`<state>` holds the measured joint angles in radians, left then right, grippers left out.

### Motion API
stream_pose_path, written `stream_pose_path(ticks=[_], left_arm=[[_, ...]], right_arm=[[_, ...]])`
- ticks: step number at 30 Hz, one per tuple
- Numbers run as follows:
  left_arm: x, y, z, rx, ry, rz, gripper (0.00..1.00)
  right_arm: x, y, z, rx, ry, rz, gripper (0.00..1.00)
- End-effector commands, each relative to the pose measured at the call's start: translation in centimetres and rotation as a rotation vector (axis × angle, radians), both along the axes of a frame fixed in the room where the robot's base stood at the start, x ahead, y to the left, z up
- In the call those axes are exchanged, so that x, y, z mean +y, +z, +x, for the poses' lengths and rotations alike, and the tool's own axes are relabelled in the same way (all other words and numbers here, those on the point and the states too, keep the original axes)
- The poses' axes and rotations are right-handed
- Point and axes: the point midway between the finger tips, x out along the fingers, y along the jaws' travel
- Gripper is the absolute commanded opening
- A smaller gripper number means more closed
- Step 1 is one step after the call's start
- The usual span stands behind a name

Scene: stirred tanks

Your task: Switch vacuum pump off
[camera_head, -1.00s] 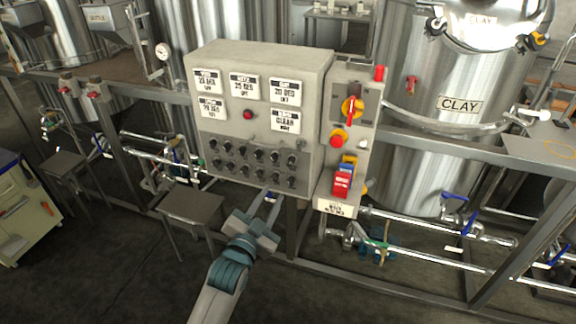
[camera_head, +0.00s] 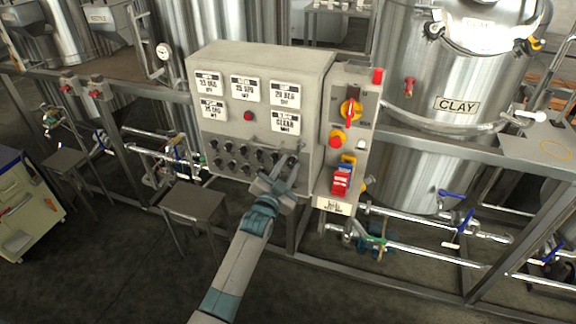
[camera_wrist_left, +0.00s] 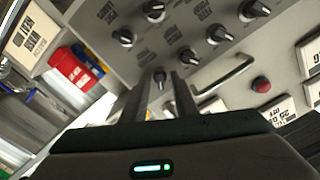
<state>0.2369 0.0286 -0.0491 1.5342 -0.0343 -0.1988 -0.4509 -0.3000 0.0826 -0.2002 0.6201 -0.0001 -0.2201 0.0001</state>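The grey control box (camera_head: 262,62) carries two rows of black knobs (camera_head: 228,147) on its lower front. The labels are too small to read, so I cannot tell which knob is the vacuum pump's. My left gripper (camera_head: 285,170) is at the lower right end of the knob rows and hides part of them. In the left wrist view, my left gripper (camera_wrist_left: 160,85) has its two fingers apart, with one black knob (camera_wrist_left: 159,76) showing between or just beyond their tips. I cannot tell whether they touch it. My right gripper is not in view.
A metal handle (camera_wrist_left: 228,75) sticks out near the knobs. A small grey table (camera_head: 193,201) stands below left.

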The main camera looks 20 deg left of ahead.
Motion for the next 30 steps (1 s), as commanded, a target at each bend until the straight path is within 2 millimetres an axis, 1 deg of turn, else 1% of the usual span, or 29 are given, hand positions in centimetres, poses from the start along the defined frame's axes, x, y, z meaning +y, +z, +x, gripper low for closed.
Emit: stream_pose_path(ticks=[10, 11, 12, 13, 14, 23, 30], left_arm=[[-0.01, -0.05, 0.23, 0.001, 0.001, 0.000, 0.27], [0.00, -0.04, 0.22, 0.001, 0.001, 0.000, 0.22], [-0.01, -0.04, 0.22, 0.000, 0.000, 0.000, 0.12], [-0.01, -0.04, 0.22, 0.001, 0.001, 0.000, 0.05], [-0.01, -0.04, 0.22, 0.000, 0.000, 0.000, 0.00], [-0.02, -0.03, 0.21, 0.001, 0.000, -0.012, 0.00], [-0.02, -0.03, 0.21, 0.004, 0.000, -0.084, 0.00]], right_arm=[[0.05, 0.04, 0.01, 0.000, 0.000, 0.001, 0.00], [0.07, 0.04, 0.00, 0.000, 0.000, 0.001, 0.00], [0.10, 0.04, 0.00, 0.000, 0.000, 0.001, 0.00], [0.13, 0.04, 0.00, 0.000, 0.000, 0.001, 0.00], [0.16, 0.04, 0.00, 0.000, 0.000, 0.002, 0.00], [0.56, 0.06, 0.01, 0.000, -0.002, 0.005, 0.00], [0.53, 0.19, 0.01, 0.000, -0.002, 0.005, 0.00]])
